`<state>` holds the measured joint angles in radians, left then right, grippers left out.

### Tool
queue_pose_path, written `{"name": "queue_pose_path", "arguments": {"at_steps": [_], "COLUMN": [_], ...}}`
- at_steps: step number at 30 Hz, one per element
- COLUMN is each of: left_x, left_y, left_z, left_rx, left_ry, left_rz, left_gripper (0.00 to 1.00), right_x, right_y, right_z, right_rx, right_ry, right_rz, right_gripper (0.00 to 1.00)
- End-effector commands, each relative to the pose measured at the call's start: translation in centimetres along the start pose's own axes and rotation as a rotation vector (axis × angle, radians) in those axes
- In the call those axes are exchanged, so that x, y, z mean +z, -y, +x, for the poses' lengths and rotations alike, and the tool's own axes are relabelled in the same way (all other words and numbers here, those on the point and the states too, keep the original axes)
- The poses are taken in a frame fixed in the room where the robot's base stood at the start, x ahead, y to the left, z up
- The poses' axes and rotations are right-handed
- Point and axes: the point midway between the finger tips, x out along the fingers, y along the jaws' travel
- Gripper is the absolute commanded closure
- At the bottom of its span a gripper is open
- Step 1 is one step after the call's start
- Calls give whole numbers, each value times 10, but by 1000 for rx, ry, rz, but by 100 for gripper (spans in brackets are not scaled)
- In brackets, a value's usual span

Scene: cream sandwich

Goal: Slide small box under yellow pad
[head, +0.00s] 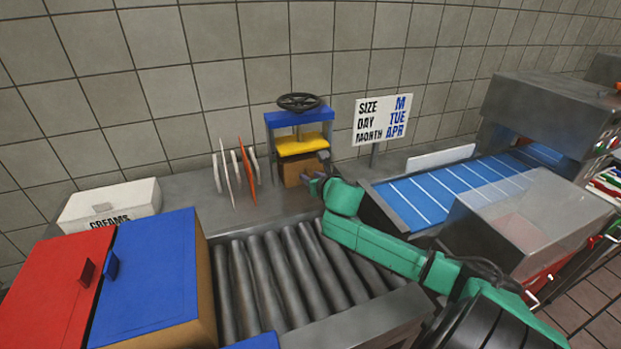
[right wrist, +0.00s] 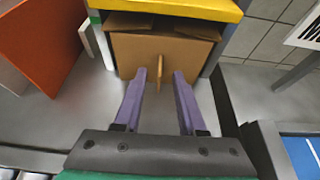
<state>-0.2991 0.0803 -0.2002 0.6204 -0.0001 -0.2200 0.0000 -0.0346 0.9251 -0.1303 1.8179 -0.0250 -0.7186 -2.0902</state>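The small brown box (head: 294,170) stands at the foot of a blue-framed press, directly below the yellow pad (head: 300,145). In the right wrist view the box front (right wrist: 128,55) sits between the press posts, with the yellow pad (right wrist: 180,8) above it. A thin upright tab (right wrist: 159,72) sticks out from the box front. My right gripper (right wrist: 161,78) is open, its purple fingers on either side of the tab with gaps. In the head view my right gripper (head: 320,171) is at the box's right front, partly hiding it. My left gripper is not in view.
A black handwheel (head: 299,102) tops the press. Orange and white upright plates (head: 246,172) stand left of it. A sign (head: 382,120) and a blue conveyor (head: 430,200) are to the right. Metal rollers (head: 275,275) and red and blue lidded boxes (head: 155,265) are in front.

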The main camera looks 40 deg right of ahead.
Motion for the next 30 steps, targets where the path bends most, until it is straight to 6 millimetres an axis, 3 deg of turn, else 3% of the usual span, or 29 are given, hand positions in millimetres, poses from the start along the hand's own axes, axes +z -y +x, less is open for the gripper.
{"name": "queue_pose_path", "arguments": {"at_steps": [10,11,13,14,30], "left_x": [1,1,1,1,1], "left_y": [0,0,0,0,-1], "left_z": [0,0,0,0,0], "left_rx": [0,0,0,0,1], "left_ry": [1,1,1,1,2], "left_rz": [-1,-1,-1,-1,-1], "left_gripper": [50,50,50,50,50], "right_x": [0,0,0,0,0], "right_y": [-1,-1,-1,-1,-1], "right_z": [6,6,6,6,6], "right_rx": [2,2,2,2,2], "right_ry": [0,0,0,0,0], "right_rz": [-1,-1,-1,-1,-1], "right_gripper": [60,68,94,100,100]}}
